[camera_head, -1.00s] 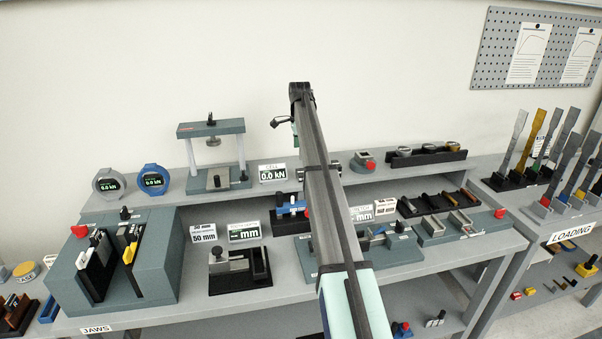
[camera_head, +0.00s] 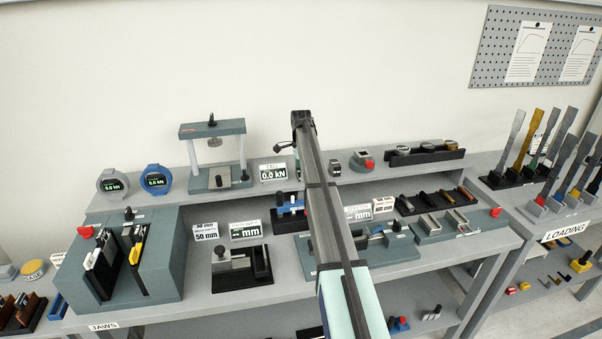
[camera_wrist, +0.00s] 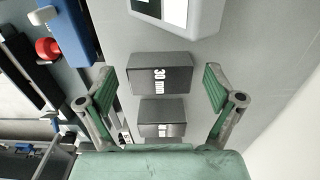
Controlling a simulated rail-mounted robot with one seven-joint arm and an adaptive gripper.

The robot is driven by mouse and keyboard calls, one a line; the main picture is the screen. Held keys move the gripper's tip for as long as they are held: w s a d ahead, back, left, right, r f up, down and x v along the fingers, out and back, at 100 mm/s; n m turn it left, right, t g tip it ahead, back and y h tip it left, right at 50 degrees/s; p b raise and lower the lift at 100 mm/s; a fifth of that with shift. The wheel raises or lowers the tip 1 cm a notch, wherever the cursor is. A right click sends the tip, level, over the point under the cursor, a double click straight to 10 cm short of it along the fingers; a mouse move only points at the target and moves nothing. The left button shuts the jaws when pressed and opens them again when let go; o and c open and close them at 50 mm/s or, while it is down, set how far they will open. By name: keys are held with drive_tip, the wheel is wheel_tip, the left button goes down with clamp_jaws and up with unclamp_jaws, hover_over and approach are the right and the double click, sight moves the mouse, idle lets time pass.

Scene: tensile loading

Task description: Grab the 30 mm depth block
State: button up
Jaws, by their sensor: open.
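The 30 mm block (camera_wrist: 160,77) is a dark grey block with a white "30 mm" label, in the middle of the wrist view. My gripper (camera_wrist: 160,73) is open, with one green finger to each side of this block and visible gaps between. A second dark block (camera_wrist: 162,117) with a partly hidden label lies just below it in the picture, closer to my palm. In the head view my arm covers most of this spot. A small dark block (camera_head: 335,167) shows just right of my arm on the upper shelf; I cannot tell which one it is.
A grey display with a white face (camera_wrist: 178,12) stands close above the 30 mm block in the wrist view. A blue part (camera_wrist: 68,30) and a red knob (camera_wrist: 48,48) lie to the left. The shelf surface (camera_wrist: 235,60) to the right is clear.

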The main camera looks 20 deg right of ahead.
drive_tip(key=c, duration=1.4)
drive_tip(key=shift+o, duration=0.2)
drive_tip(key=shift+r, duration=0.1)
